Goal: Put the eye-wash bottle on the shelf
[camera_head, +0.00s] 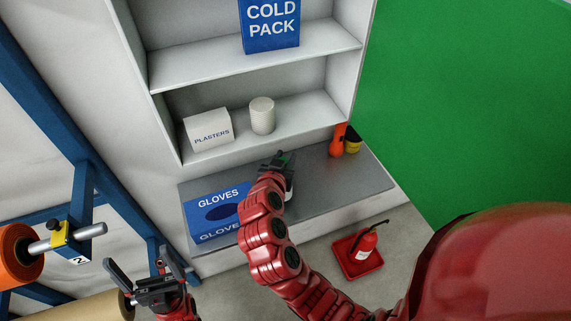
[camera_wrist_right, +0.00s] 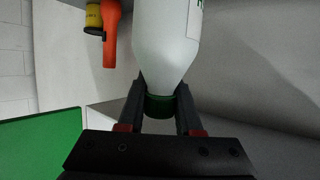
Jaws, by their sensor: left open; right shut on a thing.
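The eye-wash bottle (camera_wrist_right: 168,40) is white with a green cap (camera_wrist_right: 160,106) and fills the top middle of the right wrist view. My right gripper (camera_wrist_right: 160,108) is shut on it at the neck and cap, one finger on each side. In the head view my right gripper (camera_head: 277,162) is over the grey counter (camera_head: 318,185), and the bottle (camera_head: 290,187) is mostly hidden behind my arm. I cannot tell whether its base touches the counter. The white shelf unit (camera_head: 255,68) stands above and behind. My left gripper (camera_head: 142,268) is open and empty at lower left.
A cold pack box (camera_head: 270,24) is above. A gloves box (camera_head: 216,212) and orange flashlight (camera_head: 337,140) are on the counter. A fire extinguisher (camera_head: 365,243) stands below.

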